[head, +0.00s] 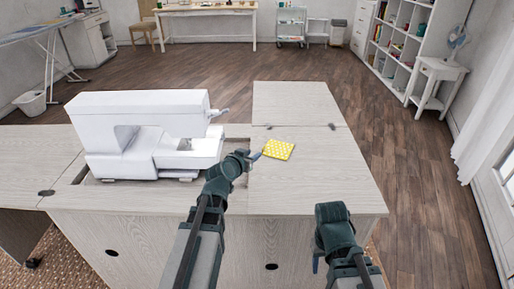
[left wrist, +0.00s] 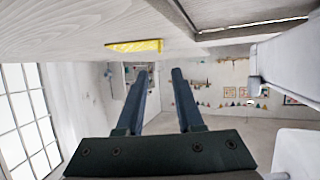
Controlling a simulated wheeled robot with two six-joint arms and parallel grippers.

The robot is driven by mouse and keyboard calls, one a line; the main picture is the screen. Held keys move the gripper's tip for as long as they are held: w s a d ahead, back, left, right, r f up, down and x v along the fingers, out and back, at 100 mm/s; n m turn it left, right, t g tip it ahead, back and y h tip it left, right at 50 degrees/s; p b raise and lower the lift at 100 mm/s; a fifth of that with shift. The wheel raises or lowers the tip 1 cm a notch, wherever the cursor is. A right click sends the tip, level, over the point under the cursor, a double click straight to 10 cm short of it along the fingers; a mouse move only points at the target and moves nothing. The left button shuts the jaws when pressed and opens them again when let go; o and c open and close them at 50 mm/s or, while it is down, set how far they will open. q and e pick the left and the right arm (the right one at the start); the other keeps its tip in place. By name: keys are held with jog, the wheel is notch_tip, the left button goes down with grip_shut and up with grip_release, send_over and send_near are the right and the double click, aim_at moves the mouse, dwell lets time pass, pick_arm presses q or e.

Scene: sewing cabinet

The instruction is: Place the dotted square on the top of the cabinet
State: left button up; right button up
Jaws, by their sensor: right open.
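The dotted square (head: 278,149), yellow with pale dots, lies on the pale wood top of the cabinet (head: 318,185), right of the sewing machine. It also shows in the left wrist view (left wrist: 135,46), where the cabinet top appears along the upper edge. My left gripper (head: 256,156) is just left of the square in the head view. Its two fingers (left wrist: 160,72) are apart with nothing between them, and the square is outside them. My right gripper (head: 317,264) is open at the cabinet's front right; its fingers are mostly hidden by the arm.
A white sewing machine (head: 150,132) stands on the cabinet's left part, close to my left gripper. The top is clear right of the square and on the rear leaf (head: 295,102). The wooden floor (head: 400,165) is open to the right.

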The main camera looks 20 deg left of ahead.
pick_arm(q)
jog(key=shift+v, duration=1.25)
jog(key=shift+p, duration=0.35)
